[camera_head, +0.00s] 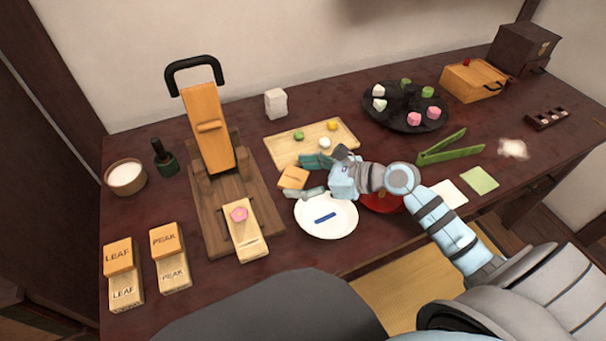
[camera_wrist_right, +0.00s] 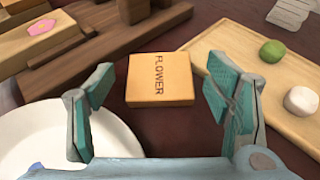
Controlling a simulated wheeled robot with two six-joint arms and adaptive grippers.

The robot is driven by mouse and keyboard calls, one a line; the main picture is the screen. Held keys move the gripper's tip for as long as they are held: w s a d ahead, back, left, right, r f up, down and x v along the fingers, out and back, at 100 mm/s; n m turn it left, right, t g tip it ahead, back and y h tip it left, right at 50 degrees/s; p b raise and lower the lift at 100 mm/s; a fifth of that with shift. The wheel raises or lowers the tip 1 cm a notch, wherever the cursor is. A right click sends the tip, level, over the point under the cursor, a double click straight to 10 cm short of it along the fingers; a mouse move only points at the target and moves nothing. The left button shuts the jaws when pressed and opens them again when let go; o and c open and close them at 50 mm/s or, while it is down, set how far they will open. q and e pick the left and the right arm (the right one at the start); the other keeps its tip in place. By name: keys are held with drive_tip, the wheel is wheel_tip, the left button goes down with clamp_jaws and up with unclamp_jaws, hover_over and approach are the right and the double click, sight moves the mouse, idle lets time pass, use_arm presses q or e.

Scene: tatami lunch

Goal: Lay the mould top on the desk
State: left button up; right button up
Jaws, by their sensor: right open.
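The mould top (camera_head: 293,178) is a small orange-tan wooden block, apparently lying flat on the dark red desk (camera_head: 340,260). In the right wrist view the mould top (camera_wrist_right: 160,80) shows the word FLOWER and lies ahead of the fingers. My right gripper (camera_head: 308,177) is open, one finger on each side of the block, with a visible gap to it in the wrist view. A pale mould base (camera_head: 250,246) with a pink flower sweet (camera_head: 239,214) sits at the front of the wooden press (camera_head: 207,190). My left gripper is not in view.
A white plate (camera_head: 344,230) with a blue strip lies just in front of the gripper. A wooden board (camera_head: 285,151) with small balls is behind. LEAF (camera_head: 118,257) and PEAK (camera_head: 166,241) moulds stand left. A black plate of sweets (camera_head: 381,118) and green tongs (camera_head: 450,152) are right.

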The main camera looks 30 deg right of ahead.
drive_tip(key=shift+r, duration=0.15)
drive_tip(key=p+v, duration=0.1)
drive_tip(key=v, duration=0.1)
drive_tip(key=p+v, duration=0.1)
drive_tip(key=v, duration=0.2)
drive_tip(key=r+p+v, duration=0.1)
drive_tip(key=v, duration=0.2)
drive_tip(key=p+v, duration=0.3)
drive_tip(key=shift+s+r, duration=0.15)
drive_tip(key=shift+r, duration=0.2)
drive_tip(key=shift+s+d, duration=0.2)
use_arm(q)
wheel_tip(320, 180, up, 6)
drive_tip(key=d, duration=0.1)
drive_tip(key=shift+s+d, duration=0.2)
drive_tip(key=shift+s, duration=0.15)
use_arm(e)
drive_tip(key=shift+f, duration=0.1)
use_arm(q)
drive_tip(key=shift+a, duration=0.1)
